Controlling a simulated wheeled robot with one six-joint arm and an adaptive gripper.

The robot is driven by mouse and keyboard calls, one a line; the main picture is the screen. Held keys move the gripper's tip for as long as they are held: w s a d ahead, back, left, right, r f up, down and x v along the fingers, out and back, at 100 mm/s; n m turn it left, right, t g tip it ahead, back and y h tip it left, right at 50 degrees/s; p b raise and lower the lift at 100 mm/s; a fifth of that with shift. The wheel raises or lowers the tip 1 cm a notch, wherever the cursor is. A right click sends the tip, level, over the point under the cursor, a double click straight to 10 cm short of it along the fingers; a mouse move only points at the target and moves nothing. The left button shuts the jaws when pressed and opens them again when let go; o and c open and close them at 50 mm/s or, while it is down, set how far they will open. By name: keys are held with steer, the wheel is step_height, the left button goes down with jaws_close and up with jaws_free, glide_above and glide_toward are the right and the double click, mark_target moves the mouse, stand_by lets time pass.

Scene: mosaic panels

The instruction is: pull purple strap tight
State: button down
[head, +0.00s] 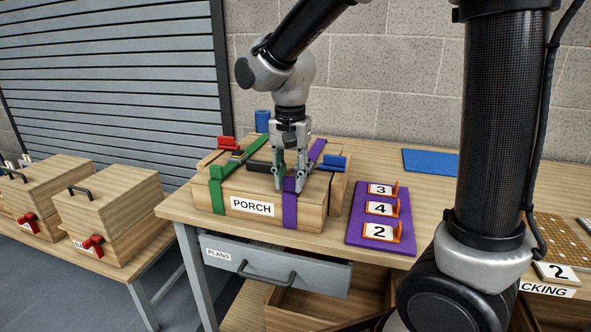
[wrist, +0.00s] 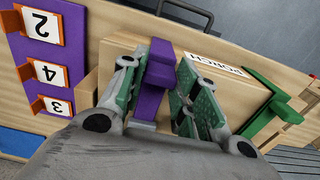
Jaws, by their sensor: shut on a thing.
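The purple strap (head: 289,214) runs over the top and down the front of the wooden box labelled PORCH (head: 318,213). It also shows in the wrist view (wrist: 150,100), between my fingers. My gripper (head: 290,186) points down over the box top and is shut on the purple strap near the box's front edge. The wrist view shows the green finger pads on both sides of the strap. The strap's far part (head: 317,150) rises toward the back of the box. A green strap (head: 217,194) crosses the box to the left.
A purple board (head: 357,229) with number tiles 3, 4 and 2 lies right of the box. A blue mat (head: 430,162) lies farther back. A grey drawer (head: 290,270) labelled PLANS is under the table. Two wooden boxes with red latches (head: 94,243) stand on the left bench.

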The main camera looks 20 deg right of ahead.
steer(key=shift+s+a, duration=0.1)
steer(key=shift+s, duration=0.05)
steer(key=c, duration=1.1)
jaws_free()
steer(key=shift+o, duration=0.2)
step_height(320, 180, up, 12)
